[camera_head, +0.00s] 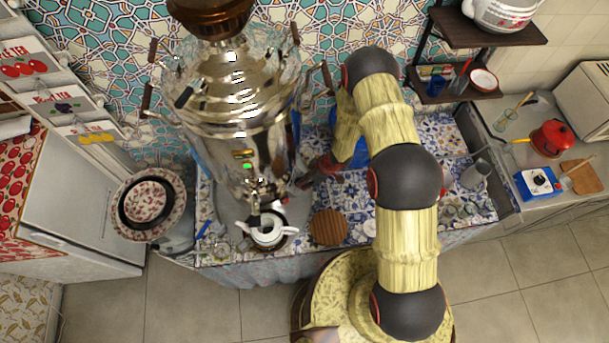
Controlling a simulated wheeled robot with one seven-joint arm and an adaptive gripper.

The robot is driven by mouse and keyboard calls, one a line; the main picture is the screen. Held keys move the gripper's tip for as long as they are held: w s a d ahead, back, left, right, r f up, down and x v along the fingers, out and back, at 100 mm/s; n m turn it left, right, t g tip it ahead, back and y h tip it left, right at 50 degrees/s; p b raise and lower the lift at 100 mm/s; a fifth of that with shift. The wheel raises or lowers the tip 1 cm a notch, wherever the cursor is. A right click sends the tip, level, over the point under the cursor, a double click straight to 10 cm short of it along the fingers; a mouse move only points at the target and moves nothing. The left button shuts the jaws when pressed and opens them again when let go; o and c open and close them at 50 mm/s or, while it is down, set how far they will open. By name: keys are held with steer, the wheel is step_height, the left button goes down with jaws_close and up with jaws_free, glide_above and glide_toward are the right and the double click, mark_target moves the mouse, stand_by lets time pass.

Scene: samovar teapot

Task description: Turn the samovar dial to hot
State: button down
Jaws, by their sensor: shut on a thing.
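The shiny metal samovar (238,110) stands at the back left of the counter, with an orange and a green mark lit on its front. My gripper (302,182) reaches in from the right, low beside the samovar's body, and its fingers are shut at the samovar's lower right side. The dial itself is hidden by the fingers, so its setting cannot be read. A white teapot (268,231) sits below the samovar's tap.
A round wooden board (330,227) lies on the patterned counter right of the teapot. Glasses and a grey jug (475,175) stand at the right. A plate stack (148,203) is at the left.

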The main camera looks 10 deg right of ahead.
steer(key=shift+r+m+g+y+p, duration=0.1)
steer(key=shift+m+g+y+p, duration=0.3)
steer(key=shift+m+p, duration=0.9)
steer(key=shift+w+d+m+g+p, duration=0.1)
steer(key=shift+m+g+p, duration=0.3)
steer(key=shift+p, duration=0.6)
steer(key=shift+y, duration=0.3)
steer(key=c, duration=1.8)
jaws_free()
steer(key=shift+c, duration=0.2)
steer(key=v, duration=1.1)
steer(key=shift+d+r, duration=0.25)
steer(key=shift+r, duration=0.05)
